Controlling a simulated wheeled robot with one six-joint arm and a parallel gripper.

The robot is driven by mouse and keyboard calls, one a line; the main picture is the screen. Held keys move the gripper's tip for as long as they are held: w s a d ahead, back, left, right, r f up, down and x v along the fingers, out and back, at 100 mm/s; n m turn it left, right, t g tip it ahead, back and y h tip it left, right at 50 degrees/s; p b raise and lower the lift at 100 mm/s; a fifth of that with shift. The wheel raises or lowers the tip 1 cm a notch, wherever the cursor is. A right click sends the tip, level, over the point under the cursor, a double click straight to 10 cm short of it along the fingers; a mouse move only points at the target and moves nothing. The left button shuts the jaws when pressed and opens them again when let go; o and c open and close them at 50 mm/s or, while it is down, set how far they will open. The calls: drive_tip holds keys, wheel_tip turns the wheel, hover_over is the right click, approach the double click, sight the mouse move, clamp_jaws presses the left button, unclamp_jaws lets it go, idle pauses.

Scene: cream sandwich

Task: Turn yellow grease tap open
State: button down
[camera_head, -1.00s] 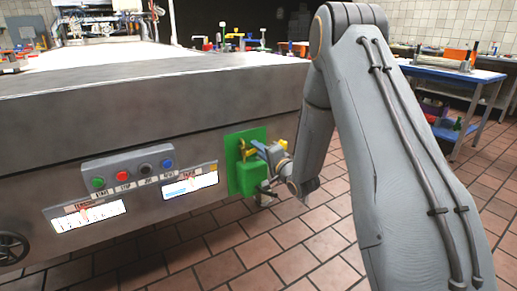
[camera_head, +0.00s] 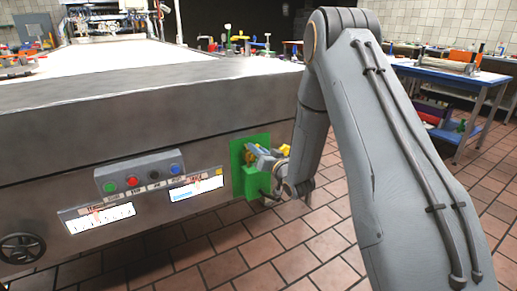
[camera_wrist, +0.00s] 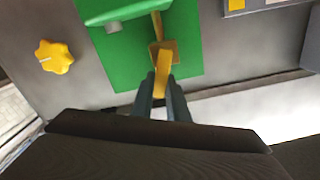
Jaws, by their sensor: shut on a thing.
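The yellow grease tap (camera_wrist: 161,75) is a yellow lever in front of a green plate (camera_wrist: 190,75) on the side of the metal machine. My gripper (camera_wrist: 161,88) is shut on the yellow lever, with a dark finger on each side of it in the wrist view. In the head view my gripper (camera_head: 262,158) is against the green plate (camera_head: 236,158), and the lever is mostly hidden by the gripper and wrist.
A yellow star-shaped knob (camera_wrist: 54,57) sits on the metal wall beside the green plate. A button box (camera_head: 140,172) and two gauge panels are left of the plate. A blue-topped table (camera_head: 450,75) stands at the right. The tiled floor nearby is clear.

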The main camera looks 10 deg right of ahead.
drive_tip(key=shift+s+a+r+n+p, duration=0.15)
drive_tip(key=shift+a+n, duration=0.25)
drive_tip(key=shift+n, duration=0.7)
drive_tip(key=shift+s+a+n+p, duration=0.15)
drive_tip(key=shift+a+n, duration=0.2)
drive_tip(key=shift+n, duration=0.75)
drive_tip(key=c, duration=1.7)
unclamp_jaws()
drive_tip(key=shift+p+v, duration=0.35)
drive_tip(key=shift+v, duration=3.55)
